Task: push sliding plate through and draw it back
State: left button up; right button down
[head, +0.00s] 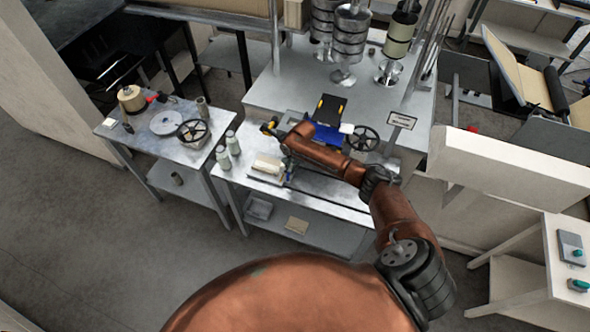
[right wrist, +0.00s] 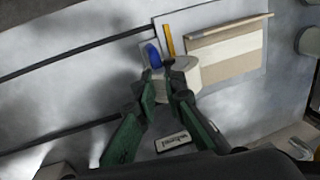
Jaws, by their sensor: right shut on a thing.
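The sliding plate (right wrist: 166,24) is a pale flat piece at the end of two dark rails in the right wrist view. It carries a yellow strip, a blue knob (right wrist: 153,55) and a pale rounded piece (right wrist: 187,72). My right gripper (right wrist: 162,75) has its green fingers close together beside the blue knob and the pale piece, shut on a small part that the fingers mostly hide. In the head view, my right gripper (head: 287,173) points down at the front table, next to a cream block (head: 267,165). My left gripper is not in view.
A beige pad (right wrist: 226,52) lies right of the plate, and a small label (right wrist: 173,141) lies nearer. Several grey-green bottles (head: 232,143) stand left on the table. A black handwheel (head: 363,139) and a blue device (head: 329,133) stand behind. The rails' left stretch looks clear.

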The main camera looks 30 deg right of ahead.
jog(key=c, duration=2)
grip_release()
jog(key=shift+w+a, duration=0.25)
jog(key=shift+s+d+r, duration=0.1)
jog(key=shift+d, duration=0.05)
jog(key=r, duration=0.4)
jog(key=s+d+r, duration=0.1)
jog(key=r, duration=0.6)
jog(key=shift+s+d+r, duration=0.2)
jog(key=shift+s+r, duration=0.1)
jog(key=shift+s, duration=0.1)
